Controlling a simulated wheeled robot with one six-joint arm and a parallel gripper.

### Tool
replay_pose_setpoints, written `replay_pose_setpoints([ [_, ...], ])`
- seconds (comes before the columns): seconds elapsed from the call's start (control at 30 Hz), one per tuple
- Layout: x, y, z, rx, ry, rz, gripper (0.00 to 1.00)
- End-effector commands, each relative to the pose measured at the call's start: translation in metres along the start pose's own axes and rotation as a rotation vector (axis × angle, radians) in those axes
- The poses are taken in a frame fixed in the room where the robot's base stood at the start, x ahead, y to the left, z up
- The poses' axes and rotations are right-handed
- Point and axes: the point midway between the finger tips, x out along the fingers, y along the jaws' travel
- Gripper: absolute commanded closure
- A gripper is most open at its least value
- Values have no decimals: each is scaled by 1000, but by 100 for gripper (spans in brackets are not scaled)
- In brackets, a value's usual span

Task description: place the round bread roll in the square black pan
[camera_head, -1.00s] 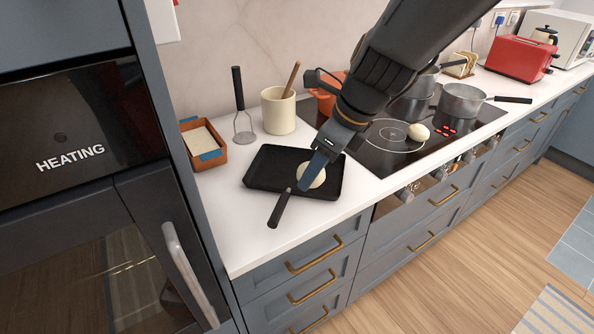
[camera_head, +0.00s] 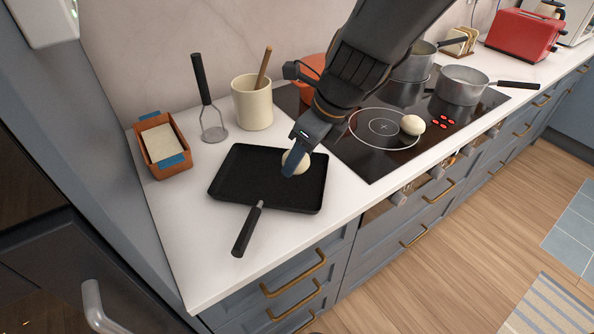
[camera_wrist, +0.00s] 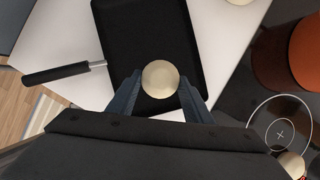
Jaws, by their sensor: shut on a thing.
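The square black pan (camera_head: 240,181) lies on the white counter with its handle toward the front edge. It also shows in the wrist view (camera_wrist: 125,40). My gripper (camera_head: 291,166) is over the pan's right part and shut on a pale round bread roll (camera_head: 300,160). In the wrist view the roll (camera_wrist: 160,79) sits between my two fingertips (camera_wrist: 160,90), with the dark pan behind it. I cannot tell whether the roll touches the pan floor. A second pale round roll (camera_head: 412,125) lies on the black hob.
The hob (camera_head: 370,165) is to the right, with a grey saucepan (camera_head: 462,88). Behind the pan stand a cream crock (camera_head: 252,105), a masher (camera_head: 213,125) and an orange pot (camera_head: 313,68). An orange-brown box (camera_head: 166,165) is at the left. The front counter is clear.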

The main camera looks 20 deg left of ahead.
Motion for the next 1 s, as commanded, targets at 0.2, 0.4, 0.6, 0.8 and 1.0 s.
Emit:
replay_pose_setpoints([
  [0.2,20,0,-8,0,1,1,76],
  [0.4,42,-1,-18,3,0,-1,76],
  [0.6,43,-1,-18,2,-1,-2,76],
  [0.8,46,-2,-20,3,-1,-1,76],
  [1.0,46,-2,-20,3,-1,-2,35],
])
